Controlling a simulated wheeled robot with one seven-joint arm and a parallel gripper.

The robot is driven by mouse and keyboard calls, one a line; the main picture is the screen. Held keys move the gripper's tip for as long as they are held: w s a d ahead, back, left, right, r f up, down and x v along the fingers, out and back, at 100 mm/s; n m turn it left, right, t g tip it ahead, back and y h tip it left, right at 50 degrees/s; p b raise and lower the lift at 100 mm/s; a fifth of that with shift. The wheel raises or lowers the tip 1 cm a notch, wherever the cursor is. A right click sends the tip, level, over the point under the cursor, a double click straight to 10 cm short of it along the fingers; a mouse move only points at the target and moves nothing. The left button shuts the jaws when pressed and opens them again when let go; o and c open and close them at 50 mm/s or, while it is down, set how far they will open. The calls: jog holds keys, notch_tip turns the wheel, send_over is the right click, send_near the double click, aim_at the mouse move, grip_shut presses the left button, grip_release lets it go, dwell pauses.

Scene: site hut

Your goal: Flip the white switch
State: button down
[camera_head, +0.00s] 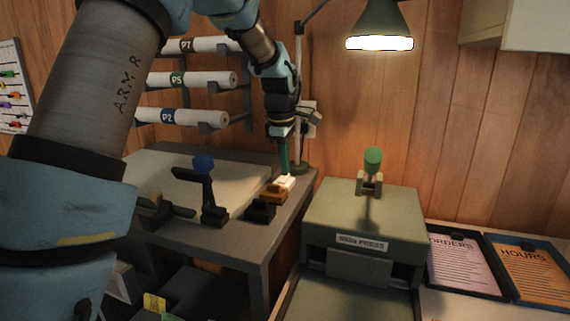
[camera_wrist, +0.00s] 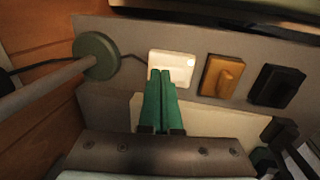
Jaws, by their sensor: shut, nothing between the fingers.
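The white switch (camera_wrist: 172,68) is in a row with an orange-brown switch and a black switch on the grey desk's edge. It also shows in the head view (camera_head: 286,181), below my fingertips. My gripper (camera_wrist: 163,76) has green fingers that are shut and empty. In the wrist view the fingertips overlap the lower middle of the white switch. In the head view my gripper (camera_head: 284,170) points down at it from above. I cannot tell whether the tips touch it. The fingers hide part of the switch, so its rocker position is unclear.
The orange-brown switch (camera_wrist: 222,77) and black switch (camera_wrist: 276,87) sit close beside it. A lamp post with a round base (camera_wrist: 96,57) stands on the other side. A blue-knobbed lever (camera_head: 204,163) and a green-knobbed machine (camera_head: 365,210) are nearby.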

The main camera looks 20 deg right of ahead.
jog(key=shift+r+p, duration=0.1)
jog(key=shift+p, duration=0.25)
jog(key=shift+w+d+y+p, duration=0.1)
jog(key=shift+y+p, duration=0.2)
jog(key=shift+p, duration=0.3)
jog(key=shift+f+b, duration=0.3)
jog(key=shift+s+a+r, duration=0.1)
jog(key=shift+s+a, duration=0.5)
